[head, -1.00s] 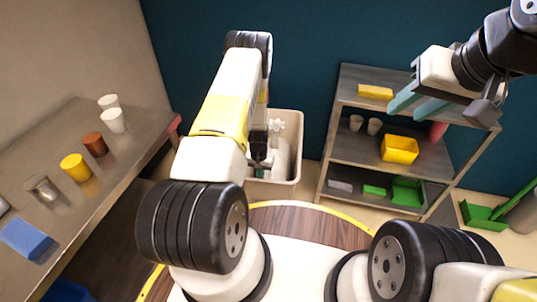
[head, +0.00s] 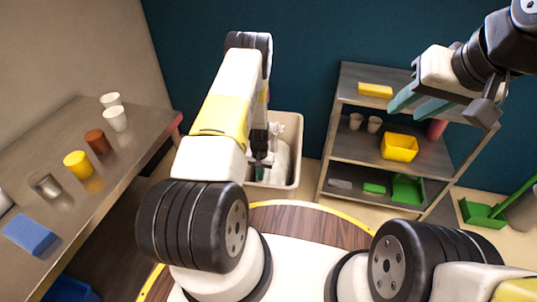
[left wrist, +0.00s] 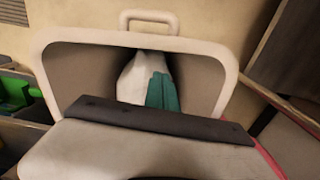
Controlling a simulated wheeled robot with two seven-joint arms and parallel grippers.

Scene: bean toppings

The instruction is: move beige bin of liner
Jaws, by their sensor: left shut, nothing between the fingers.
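The beige bin (head: 294,150) stands on the floor by the back wall, left of the shelf unit. In the left wrist view its pale rim (left wrist: 232,62) and handle (left wrist: 150,14) show. A white, bag-like thing (left wrist: 131,82), perhaps the liner, is inside; my left arm partly hides it in the head view. My left gripper (head: 262,170) reaches down into the bin. Its teal fingers (left wrist: 161,92) are shut, beside or in front of the white thing; contact cannot be told. My right gripper (head: 420,103) is raised in front of the shelf, open and empty.
A metal table (head: 110,180) on the left holds several cups and a blue block (head: 28,234). A shelf unit (head: 400,205) on the right holds a yellow bin (head: 399,147) and green items. A green dustpan (head: 482,214) lies far right.

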